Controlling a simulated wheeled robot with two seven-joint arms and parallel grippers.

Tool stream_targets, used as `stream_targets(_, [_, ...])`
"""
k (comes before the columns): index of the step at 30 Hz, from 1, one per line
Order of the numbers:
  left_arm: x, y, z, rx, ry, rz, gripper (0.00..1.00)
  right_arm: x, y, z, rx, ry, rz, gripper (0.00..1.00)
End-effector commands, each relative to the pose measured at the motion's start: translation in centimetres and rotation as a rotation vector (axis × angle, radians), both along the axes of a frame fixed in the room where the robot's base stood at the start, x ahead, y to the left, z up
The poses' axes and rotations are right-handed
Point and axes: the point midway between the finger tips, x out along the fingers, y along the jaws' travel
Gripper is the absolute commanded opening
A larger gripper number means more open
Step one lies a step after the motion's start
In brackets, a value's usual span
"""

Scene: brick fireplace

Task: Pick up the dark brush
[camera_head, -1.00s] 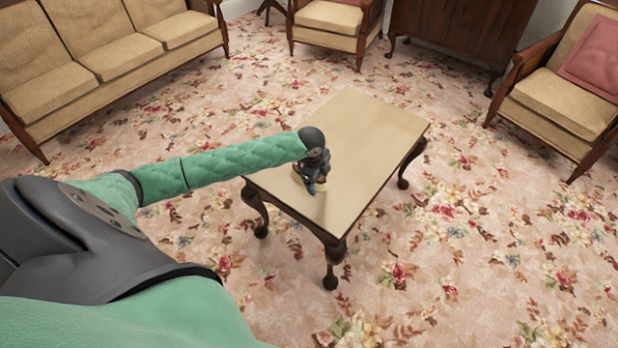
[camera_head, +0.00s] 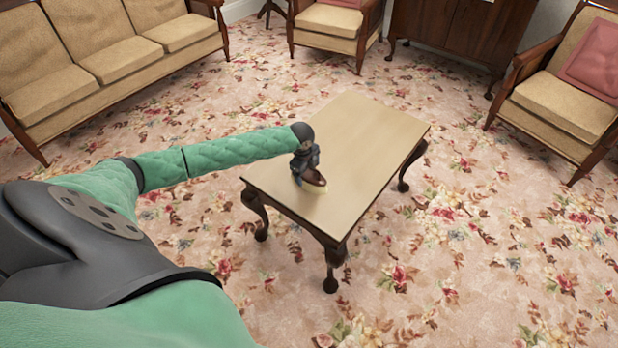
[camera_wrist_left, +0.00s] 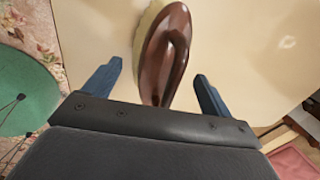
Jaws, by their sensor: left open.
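The dark brush (camera_wrist_left: 165,50) has a glossy brown back and pale bristles along its left side in the left wrist view. It lies on the tabletop, and its near end is hidden behind the gripper body. In the head view the brush (camera_head: 315,180) shows just in front of my left gripper (camera_head: 306,168). In the left wrist view my left gripper (camera_wrist_left: 157,85) is open, with one blue finger on each side of the brush. My right gripper is not in view.
The wooden table (camera_head: 365,140) is otherwise bare, with carved dark legs. Floral carpet (camera_head: 480,220) lies open around it. A sofa (camera_head: 110,55) stands at the back left, an armchair (camera_head: 330,20) and a dark cabinet (camera_head: 450,30) behind, and another armchair (camera_head: 560,95) at the right.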

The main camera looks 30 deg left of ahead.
Motion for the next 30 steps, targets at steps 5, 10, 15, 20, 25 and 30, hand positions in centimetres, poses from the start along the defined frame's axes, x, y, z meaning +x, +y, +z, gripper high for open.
stream_targets(5, [0.21,-0.05,-1.1,0.0,-0.001,-0.001,0.84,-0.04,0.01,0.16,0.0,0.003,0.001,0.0])
stream_targets(10, [0.23,-0.04,-1.13,0.0,-0.001,-0.001,0.84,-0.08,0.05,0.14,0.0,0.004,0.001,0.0])
stream_targets(15, [0.24,-0.04,-1.09,0.0,-0.001,-0.001,0.59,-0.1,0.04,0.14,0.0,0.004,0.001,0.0])
stream_targets(20, [0.24,-0.04,-1.06,0.0,-0.001,-0.001,0.33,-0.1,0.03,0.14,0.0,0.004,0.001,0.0])
stream_targets(25, [0.25,-0.03,-1.05,0.0,-0.002,-0.001,0.33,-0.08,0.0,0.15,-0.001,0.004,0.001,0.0])
stream_targets(30, [0.3,0.01,-0.29,0.0,-0.003,-0.001,0.33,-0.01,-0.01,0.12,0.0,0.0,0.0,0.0])
